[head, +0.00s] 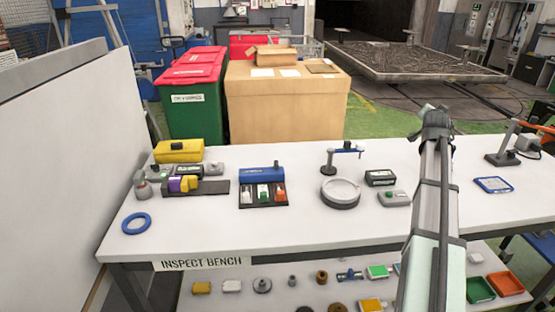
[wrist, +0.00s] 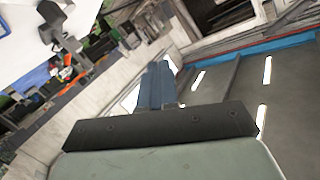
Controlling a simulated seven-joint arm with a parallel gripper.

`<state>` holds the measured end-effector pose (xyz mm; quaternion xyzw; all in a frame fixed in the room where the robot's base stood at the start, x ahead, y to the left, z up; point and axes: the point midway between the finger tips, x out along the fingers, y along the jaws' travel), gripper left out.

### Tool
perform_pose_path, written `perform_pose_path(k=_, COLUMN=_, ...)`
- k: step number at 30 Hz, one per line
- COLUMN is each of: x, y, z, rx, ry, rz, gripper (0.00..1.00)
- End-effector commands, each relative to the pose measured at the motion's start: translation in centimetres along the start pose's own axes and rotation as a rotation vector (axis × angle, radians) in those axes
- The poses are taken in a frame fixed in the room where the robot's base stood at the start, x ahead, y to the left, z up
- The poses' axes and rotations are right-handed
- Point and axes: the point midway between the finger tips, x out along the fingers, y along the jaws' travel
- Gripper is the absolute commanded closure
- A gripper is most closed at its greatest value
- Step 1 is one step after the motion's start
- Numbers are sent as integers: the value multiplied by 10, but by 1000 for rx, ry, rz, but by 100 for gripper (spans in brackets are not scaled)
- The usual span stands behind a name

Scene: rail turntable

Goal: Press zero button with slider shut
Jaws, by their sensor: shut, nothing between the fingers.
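On the left of the bench in the head view, a dark flat bar (head: 212,187) carries a purple block (head: 175,184) and a yellow block (head: 189,184) close together at its left end; this looks like the slider, and I cannot tell if the blocks touch. Just behind is a small dark display box (head: 190,171), with a grey box (head: 213,168) bearing a small green spot to its right. No zero label is readable. My gripper (wrist: 158,75) shows in the wrist view, shut and empty, away from the bench things. My arm rises at the right in the head view.
A blue unit with coloured switches (head: 262,173), a round dish (head: 341,191), a second display box (head: 380,177) and a grey button box (head: 394,198) stand on the bench (head: 290,220). A blue ring (head: 136,223) lies front left. A white panel (head: 70,130) borders the left.

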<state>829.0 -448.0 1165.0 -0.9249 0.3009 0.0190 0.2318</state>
Motion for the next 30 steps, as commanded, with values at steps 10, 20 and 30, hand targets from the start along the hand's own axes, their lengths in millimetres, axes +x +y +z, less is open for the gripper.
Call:
perform_pose_path(k=10, x=0, y=-125, z=71, rx=44, ry=-167, rz=-115, gripper=100)
perform_pose_path(k=20, x=-16, y=-230, z=150, rx=17, ry=-344, rz=-201, gripper=100)
perform_pose_path(k=30, x=-54, y=-332, z=230, rx=-29, ry=-523, rz=-294, gripper=100)
